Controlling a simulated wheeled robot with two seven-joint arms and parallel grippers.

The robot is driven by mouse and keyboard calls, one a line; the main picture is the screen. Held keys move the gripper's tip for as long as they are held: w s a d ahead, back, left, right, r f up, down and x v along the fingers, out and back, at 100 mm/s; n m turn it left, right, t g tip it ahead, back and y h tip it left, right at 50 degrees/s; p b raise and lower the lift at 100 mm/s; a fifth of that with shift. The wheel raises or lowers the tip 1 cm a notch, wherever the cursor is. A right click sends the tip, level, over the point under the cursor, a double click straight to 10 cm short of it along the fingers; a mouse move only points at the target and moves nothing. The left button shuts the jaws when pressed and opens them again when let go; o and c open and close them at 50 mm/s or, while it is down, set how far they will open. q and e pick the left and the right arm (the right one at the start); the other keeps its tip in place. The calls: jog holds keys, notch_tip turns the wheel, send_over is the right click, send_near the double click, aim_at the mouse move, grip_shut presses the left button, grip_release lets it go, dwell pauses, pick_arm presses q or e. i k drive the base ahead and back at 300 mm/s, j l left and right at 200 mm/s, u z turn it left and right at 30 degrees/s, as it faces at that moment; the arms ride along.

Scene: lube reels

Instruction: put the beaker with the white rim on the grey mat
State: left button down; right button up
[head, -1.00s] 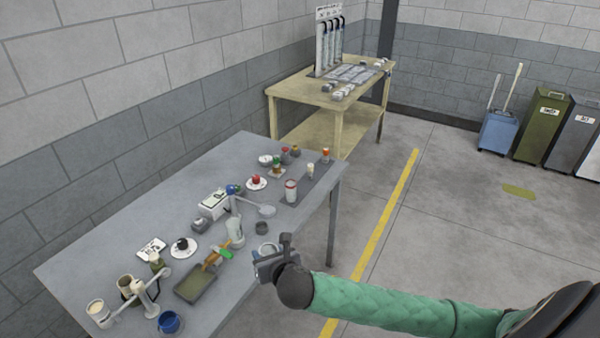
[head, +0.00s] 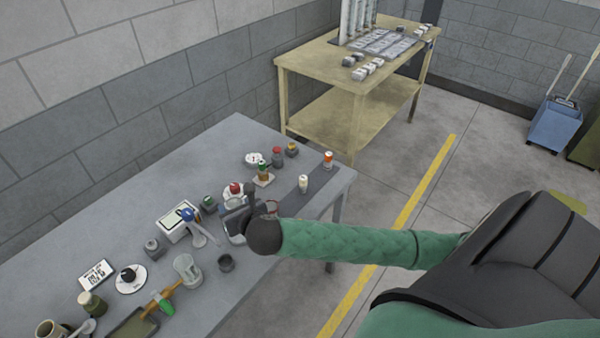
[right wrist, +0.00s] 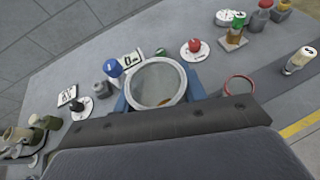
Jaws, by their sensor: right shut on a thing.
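The beaker with the white rim (right wrist: 157,84) is between the blue fingers of my right gripper (right wrist: 157,98) in the right wrist view, which looks down into its open mouth. The gripper is shut on it. In the head view my right gripper (head: 238,222) is over the right part of the bench, and it hides most of the beaker. The dark grey mat (head: 316,174) lies along the bench's right edge, to the gripper's upper right. A red-rimmed container (right wrist: 239,85) stands at the mat's near end, beside the held beaker. My left gripper is not in view.
On the mat stand a white-capped bottle (head: 303,183) and an orange-capped bottle (head: 328,160).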

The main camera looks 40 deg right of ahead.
aim_at(288, 206)
jog(key=l+u, duration=0.2)
jog(key=l, duration=0.6)
jog(key=l+u, duration=0.2)
jog(key=l, duration=0.55)
jog(key=k+l+u, duration=0.2)
jog(key=l, duration=0.6)
jog(key=k+l+u, duration=0.45)
jog(key=k+l, duration=0.4)
